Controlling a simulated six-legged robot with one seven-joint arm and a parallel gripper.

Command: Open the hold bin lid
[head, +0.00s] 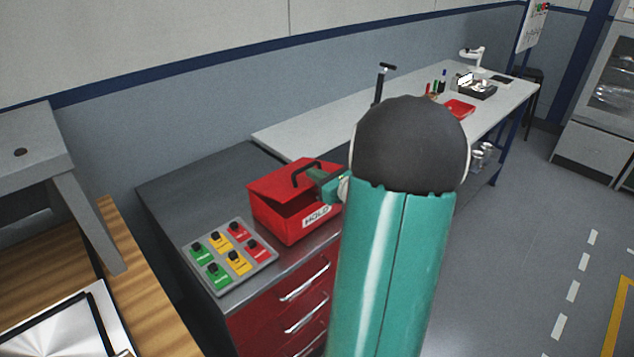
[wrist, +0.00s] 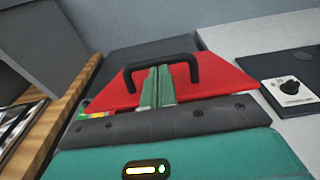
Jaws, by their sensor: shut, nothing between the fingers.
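The red hold bin (head: 280,222) stands on the grey cabinet top, with a white HOLD label on its front. Its red lid (head: 283,187) is tilted, with a dark gap showing between it and the bin's front and side. A black arched handle (head: 296,170) stands on the lid; it also shows in the wrist view (wrist: 160,63). My gripper (head: 315,173) is at the handle from the right. In the wrist view its green fingers (wrist: 157,72) are shut together with nothing between them, within the handle's arch. I cannot tell whether they touch the bar.
A grey panel (head: 215,277) with several green, yellow and red switches lies left of the bin. Red drawers with metal handles (head: 305,280) are below. A long white table (head: 310,133) with a red tray (head: 460,109) stands behind. A wooden bench (head: 118,235) is at left.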

